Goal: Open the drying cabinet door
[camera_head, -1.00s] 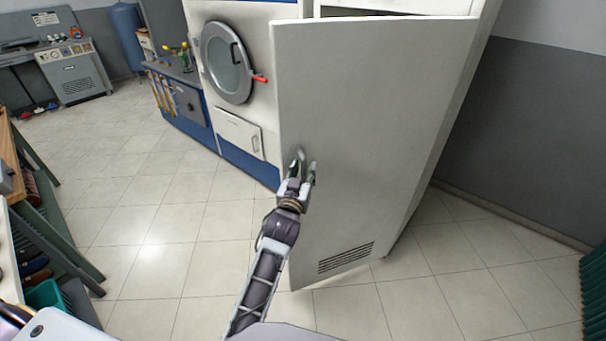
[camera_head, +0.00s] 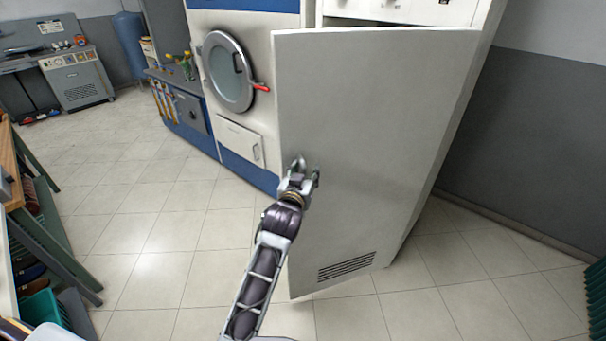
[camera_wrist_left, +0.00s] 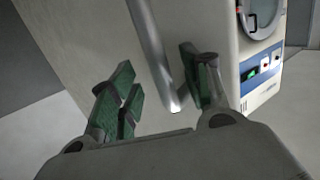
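The drying cabinet door (camera_head: 385,140) is a large pale grey panel with a vent grille near its bottom. It stands ajar, its left edge swung out from the cabinet body (camera_head: 395,10), whose upper front shows above it. My left gripper (camera_head: 307,170) is at the door's left side, at about mid height. In the left wrist view, the metal bar handle (camera_wrist_left: 152,55) runs between the two green-padded fingers of the left gripper (camera_wrist_left: 157,82). The fingers are apart, with the bar nearer the right one and a clear gap on the left. My right gripper is not in view.
A white and blue machine with a round door (camera_head: 228,72) stands left of the cabinet. A workbench (camera_head: 28,215) with shelves is at the far left. A dark green ribbed object (camera_head: 597,295) is at the right edge. Tiled floor (camera_head: 150,235) in front is clear.

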